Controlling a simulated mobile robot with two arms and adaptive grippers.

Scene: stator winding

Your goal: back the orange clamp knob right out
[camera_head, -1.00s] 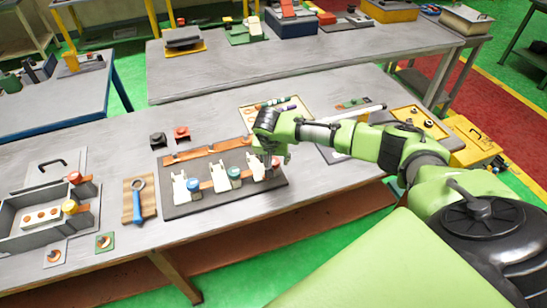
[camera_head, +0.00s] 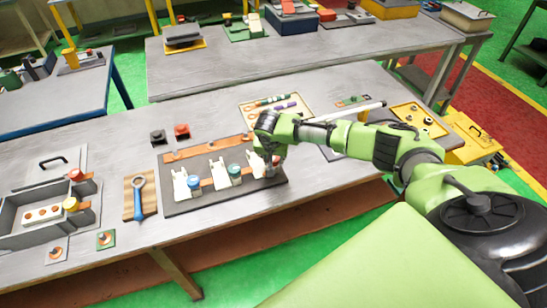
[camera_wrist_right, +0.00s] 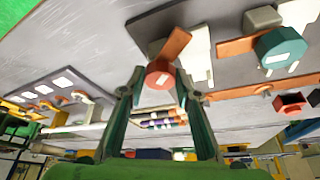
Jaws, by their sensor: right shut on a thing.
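The orange clamp knob (camera_wrist_right: 160,74) shows in the right wrist view as a round red-orange cap between the two fingers of my right gripper (camera_wrist_right: 159,84). In the head view my right gripper (camera_head: 275,160) points down at the right end of the dark fixture board (camera_head: 181,206), shut on the knob, which it mostly hides. The clamp under the knob has a white plate (camera_head: 256,164). Two similar clamps stand to its left, one with a teal knob (camera_head: 235,170) and one with a blue knob (camera_head: 194,182). My left gripper is not in view.
A wrench (camera_head: 138,195) lies on a wooden board left of the fixture. A black block (camera_head: 158,137) and a red block (camera_head: 182,131) stand behind it. Bare table lies in front of the fixture.

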